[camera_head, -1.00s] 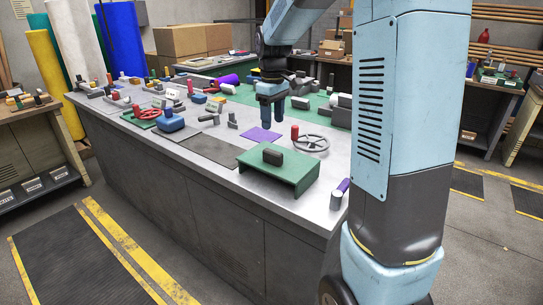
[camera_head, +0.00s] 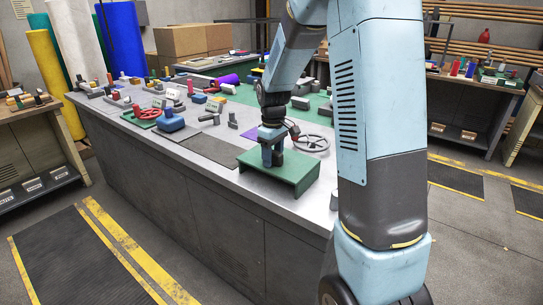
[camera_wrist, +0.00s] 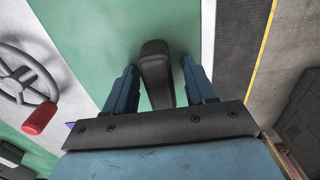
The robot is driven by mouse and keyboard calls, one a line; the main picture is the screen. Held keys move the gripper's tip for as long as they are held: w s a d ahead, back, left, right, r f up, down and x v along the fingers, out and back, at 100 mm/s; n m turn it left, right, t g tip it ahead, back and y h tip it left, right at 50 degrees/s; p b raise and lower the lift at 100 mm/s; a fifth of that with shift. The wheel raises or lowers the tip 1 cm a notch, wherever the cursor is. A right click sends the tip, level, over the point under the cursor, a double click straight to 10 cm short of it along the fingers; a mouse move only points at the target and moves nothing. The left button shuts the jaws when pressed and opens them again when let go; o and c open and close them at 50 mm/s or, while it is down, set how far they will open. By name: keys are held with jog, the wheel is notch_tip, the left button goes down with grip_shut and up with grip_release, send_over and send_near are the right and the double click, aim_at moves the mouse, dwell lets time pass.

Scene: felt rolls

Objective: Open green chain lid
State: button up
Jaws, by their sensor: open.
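The green lid (camera_head: 295,179) is a flat green panel at the near edge of the grey bench top, with a dark block-shaped handle on it. In the wrist view the lid (camera_wrist: 90,40) fills the middle and the dark handle (camera_wrist: 156,72) stands between my two fingers. My gripper (camera_head: 271,157) is over the handle from above, and in the wrist view my gripper (camera_wrist: 158,85) is open, with a gap visible on each side of the handle. In the head view my fingers mostly hide the handle. No chain can be made out.
A grey wheel with a red knob (camera_head: 312,142) lies just behind the lid; its red knob (camera_wrist: 40,118) shows at left in the wrist view. A dark mat (camera_head: 209,148) lies left of the lid. A blue object (camera_head: 170,121) and several small parts stand farther left.

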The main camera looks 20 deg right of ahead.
grip_shut()
jog(key=shift+a, duration=0.25)
jog(key=shift+d, duration=0.1)
dwell(0.5)
